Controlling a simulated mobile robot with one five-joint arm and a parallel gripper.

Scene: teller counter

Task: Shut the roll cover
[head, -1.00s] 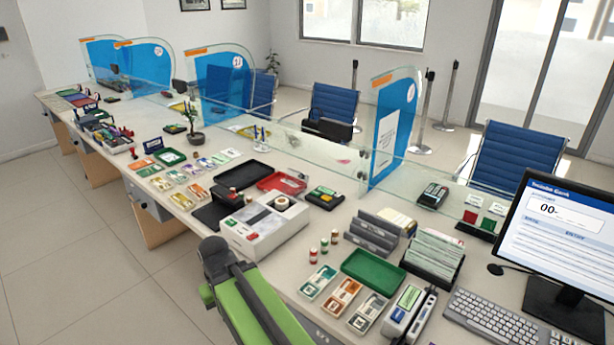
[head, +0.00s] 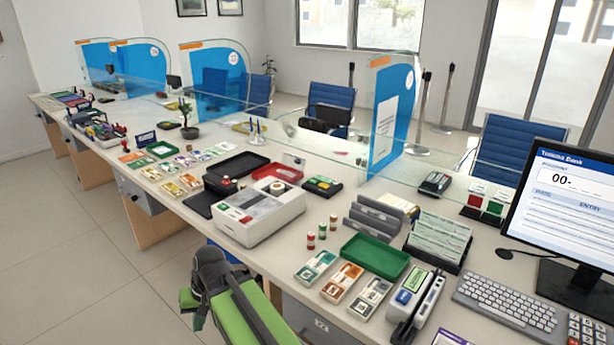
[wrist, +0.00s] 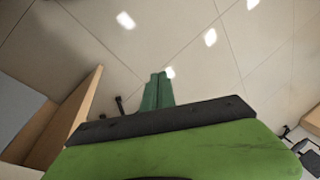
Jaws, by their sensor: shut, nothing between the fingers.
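A white-grey desk machine (head: 258,222) stands on the counter near the middle of the head view. Its top shows an open recess with a pale paper roll (head: 278,187) at the back. I cannot clearly make out the roll cover as a separate part. My gripper (wrist: 157,90) shows in the wrist view as two green fingers pressed together, empty, over the floor tiles. In the head view my arm hangs in front of the counter edge, below the machine and apart from it.
A black tray (head: 239,165) and a red tray (head: 292,169) lie behind the machine. Small bottles (head: 311,240) and a green tray (head: 352,256) are to its right. A glass partition (head: 393,115) rises behind. The floor left of the counter is clear.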

